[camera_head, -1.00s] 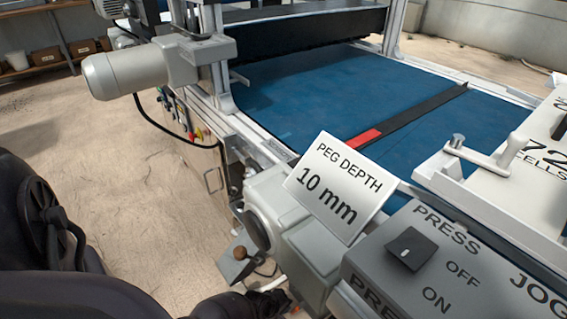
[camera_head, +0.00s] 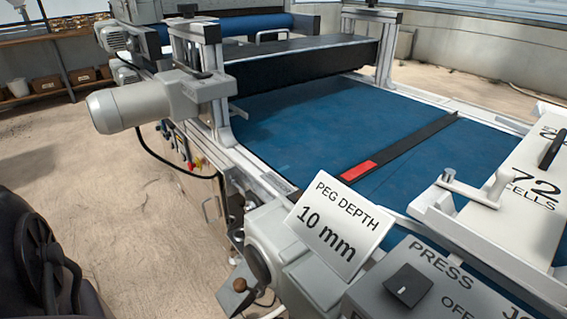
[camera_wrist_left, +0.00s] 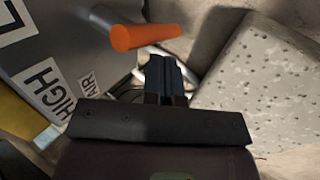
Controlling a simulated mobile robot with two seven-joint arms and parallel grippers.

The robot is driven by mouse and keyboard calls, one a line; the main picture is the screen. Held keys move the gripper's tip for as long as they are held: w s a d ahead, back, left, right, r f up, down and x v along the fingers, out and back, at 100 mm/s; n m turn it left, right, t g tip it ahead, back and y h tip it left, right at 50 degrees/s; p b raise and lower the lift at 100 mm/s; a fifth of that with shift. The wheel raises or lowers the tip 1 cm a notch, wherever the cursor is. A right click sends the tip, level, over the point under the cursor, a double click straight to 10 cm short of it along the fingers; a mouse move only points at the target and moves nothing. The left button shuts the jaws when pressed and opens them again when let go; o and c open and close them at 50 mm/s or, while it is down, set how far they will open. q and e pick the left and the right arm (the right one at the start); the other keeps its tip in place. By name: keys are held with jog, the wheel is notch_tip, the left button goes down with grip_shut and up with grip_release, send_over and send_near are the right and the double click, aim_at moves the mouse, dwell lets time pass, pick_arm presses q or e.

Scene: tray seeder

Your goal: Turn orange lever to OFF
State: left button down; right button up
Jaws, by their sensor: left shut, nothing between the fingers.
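In the left wrist view, the orange lever (camera_wrist_left: 146,36) lies just beyond my left gripper (camera_wrist_left: 163,62). A grey panel beside the lever carries labels reading HIGH (camera_wrist_left: 42,88) and AIR (camera_wrist_left: 88,83); an OFF mark for the lever is not visible. The head view shows neither the orange lever nor a gripper. My right gripper is in neither view.
In the left wrist view, a pale speckled block (camera_wrist_left: 262,85) stands close on the right. In the head view, the seeder has a blue belt (camera_head: 300,125), a PEG DEPTH 10 mm sign (camera_head: 338,228) and a PRESS switch box (camera_head: 375,290). Open floor (camera_head: 110,230) lies to its left.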

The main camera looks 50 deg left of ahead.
pick_arm(q)
jog(key=p+v, duration=0.6)
jog(key=v, duration=0.4)
jog(key=shift+s+r, duration=0.2)
jog(key=shift+r, duration=0.15)
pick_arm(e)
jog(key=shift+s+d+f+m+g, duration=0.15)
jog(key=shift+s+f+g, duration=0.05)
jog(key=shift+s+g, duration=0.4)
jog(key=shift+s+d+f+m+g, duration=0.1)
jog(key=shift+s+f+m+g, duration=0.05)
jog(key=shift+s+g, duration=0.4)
